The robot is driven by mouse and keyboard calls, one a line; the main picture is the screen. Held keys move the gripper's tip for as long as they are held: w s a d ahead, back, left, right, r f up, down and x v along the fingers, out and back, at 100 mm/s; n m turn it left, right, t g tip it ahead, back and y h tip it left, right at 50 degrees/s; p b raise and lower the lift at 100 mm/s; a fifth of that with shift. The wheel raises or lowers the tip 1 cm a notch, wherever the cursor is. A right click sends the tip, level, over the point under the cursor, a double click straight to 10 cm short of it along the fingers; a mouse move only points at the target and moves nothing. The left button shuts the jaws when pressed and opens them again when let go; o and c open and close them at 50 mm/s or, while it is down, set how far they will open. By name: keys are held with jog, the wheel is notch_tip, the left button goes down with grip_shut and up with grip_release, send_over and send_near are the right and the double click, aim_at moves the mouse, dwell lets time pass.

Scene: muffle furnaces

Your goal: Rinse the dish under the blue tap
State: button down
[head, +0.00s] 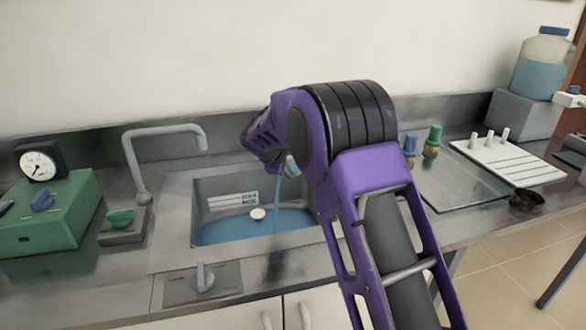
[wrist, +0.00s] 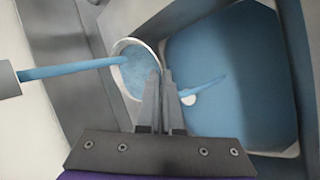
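My gripper (wrist: 165,78) is shut on the rim of a white round dish (wrist: 118,44), held over the sink (head: 182,215). The dish has blue water in it. In the wrist view a blue stream (wrist: 75,69) runs from a grey spout (wrist: 8,80) into the dish. A small part of the dish (head: 291,166) shows beside my arm in the head view. A blue stream (head: 278,208) falls below it into blue water in the sink. The spout feeding the dish is hidden in the head view. A blue-topped fitting (head: 410,147) stands right of my arm.
A grey gooseneck tap (head: 135,160) stands left of the sink, with no stream seen. A green box with a clock (head: 39,165) is further left. A green-topped fitting (head: 433,138), a white rack (head: 508,160) and a dark cup (head: 527,200) are to the right.

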jog(key=shift+s+a, duration=0.1)
jog(key=shift+a, duration=0.05)
jog(key=shift+s+a, duration=0.2)
jog(key=shift+s, duration=0.05)
jog(key=shift+w+d, duration=0.3)
jog(key=shift+w, duration=0.05)
dwell(0.4)
jog(key=s+a+b, duration=0.3)
jog(key=s+a, duration=0.4)
jog(key=s, duration=0.1)
jog(key=shift+a, duration=0.3)
dwell(0.9)
dwell(0.9)
